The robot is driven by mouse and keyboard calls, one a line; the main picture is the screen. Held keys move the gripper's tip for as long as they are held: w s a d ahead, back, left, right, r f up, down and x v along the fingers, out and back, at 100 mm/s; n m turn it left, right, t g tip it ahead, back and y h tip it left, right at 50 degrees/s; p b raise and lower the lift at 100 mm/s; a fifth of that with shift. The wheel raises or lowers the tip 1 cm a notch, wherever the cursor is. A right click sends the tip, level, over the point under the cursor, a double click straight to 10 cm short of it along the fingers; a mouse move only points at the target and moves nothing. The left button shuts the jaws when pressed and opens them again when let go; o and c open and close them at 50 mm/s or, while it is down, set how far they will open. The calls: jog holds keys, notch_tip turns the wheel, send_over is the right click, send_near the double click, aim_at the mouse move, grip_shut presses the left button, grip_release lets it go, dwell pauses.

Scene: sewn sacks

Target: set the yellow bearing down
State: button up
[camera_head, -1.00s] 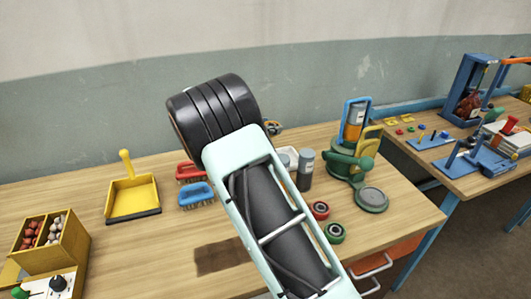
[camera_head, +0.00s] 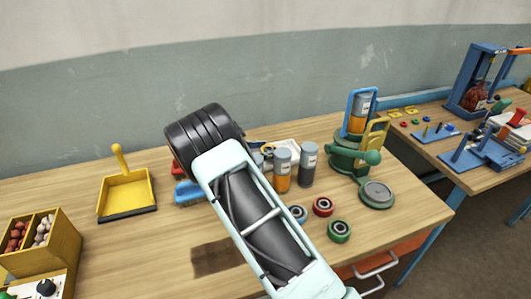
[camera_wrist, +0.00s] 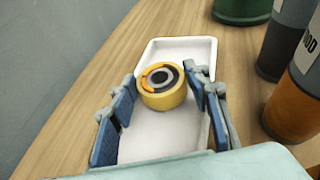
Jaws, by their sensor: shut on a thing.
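The yellow bearing (camera_wrist: 166,101), a ring with a dark centre, sits between the blue-padded fingers of my gripper (camera_wrist: 161,85) in the wrist view. My gripper is shut on it. The bearing is over the white tray (camera_wrist: 183,46); I cannot tell whether it touches the tray floor. In the head view my arm hides most of the gripper and part of the white tray (camera_head: 290,146).
An orange canister (camera_head: 282,171) and a grey canister (camera_head: 308,165) stand close to the tray. Blue, red (camera_head: 322,206) and green (camera_head: 339,231) bearings lie nearer the front. A green stand (camera_head: 352,158) is to the right, a yellow dustpan (camera_head: 127,193) to the left.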

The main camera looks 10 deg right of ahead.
jog(key=shift+f, duration=0.65)
jog(key=shift+f, duration=0.15)
jog(key=o, duration=1.3)
jog(key=b+v, duration=0.1)
jog(key=v, duration=1.1)
